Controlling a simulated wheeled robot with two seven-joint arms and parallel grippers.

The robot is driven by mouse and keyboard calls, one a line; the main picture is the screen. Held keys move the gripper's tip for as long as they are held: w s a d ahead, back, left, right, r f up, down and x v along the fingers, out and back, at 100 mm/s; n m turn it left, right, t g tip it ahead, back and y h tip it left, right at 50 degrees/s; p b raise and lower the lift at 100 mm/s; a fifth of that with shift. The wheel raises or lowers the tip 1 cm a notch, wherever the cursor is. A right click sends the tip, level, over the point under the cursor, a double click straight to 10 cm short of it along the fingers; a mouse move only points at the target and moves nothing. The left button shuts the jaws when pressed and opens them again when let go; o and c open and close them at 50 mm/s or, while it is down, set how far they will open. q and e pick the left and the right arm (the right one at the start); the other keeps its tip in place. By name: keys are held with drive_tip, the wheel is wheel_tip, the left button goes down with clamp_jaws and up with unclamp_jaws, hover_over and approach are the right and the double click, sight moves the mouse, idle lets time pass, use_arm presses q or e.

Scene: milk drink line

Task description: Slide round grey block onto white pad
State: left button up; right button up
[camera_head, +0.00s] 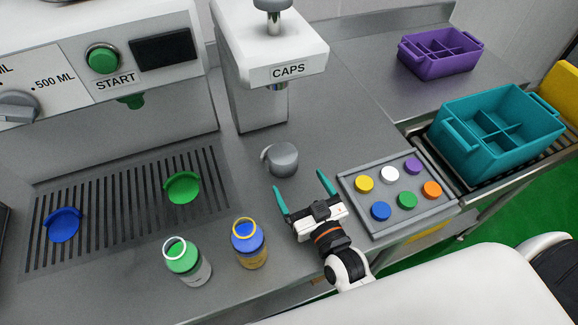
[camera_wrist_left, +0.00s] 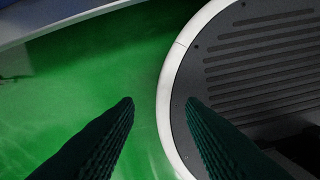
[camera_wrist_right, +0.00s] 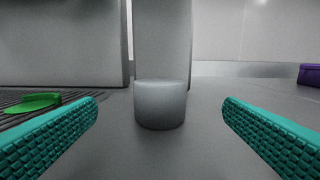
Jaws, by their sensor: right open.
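The round grey block (camera_head: 284,160) stands upright on the steel counter, in front of the CAPS machine. A pale curved rim shows at its left side in the head view; I cannot tell whether it belongs to a pad. No clear white pad stands out. My right gripper (camera_head: 300,182) is open just in front of the block, its teal fingers pointing at it. In the right wrist view the block (camera_wrist_right: 162,104) is centred between the fingers, ahead of the tips and apart from them. My left gripper (camera_wrist_left: 160,103) is open and empty, over green floor and my base.
The CAPS machine (camera_head: 270,55) rises behind the block. A cap tray (camera_head: 442,208) lies close right of my right gripper. A green pad (camera_head: 183,188) lies on the grate.

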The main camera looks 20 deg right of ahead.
approach(277, 145)
drive_tip(key=shift+w+f+p, duration=0.2)
drive_tip(key=shift+w+p, duration=0.1)
drive_tip(key=shift+w, duration=0.55)
drive_tip(key=w, duration=0.4)
drive_tip(key=shift+w+a+f, duration=0.1)
drive_tip(key=shift+f, duration=0.05)
drive_tip(key=shift+w+a, duration=0.1)
drive_tip(key=shift+w, duration=0.8)
use_arm(q)
drive_tip(key=shift+s+r, duration=0.4)
drive_tip(key=shift+r, duration=0.25)
use_arm(e)
drive_tip(key=c, duration=1.2)
use_arm(q)
drive_tip(key=shift+s, duration=0.2)
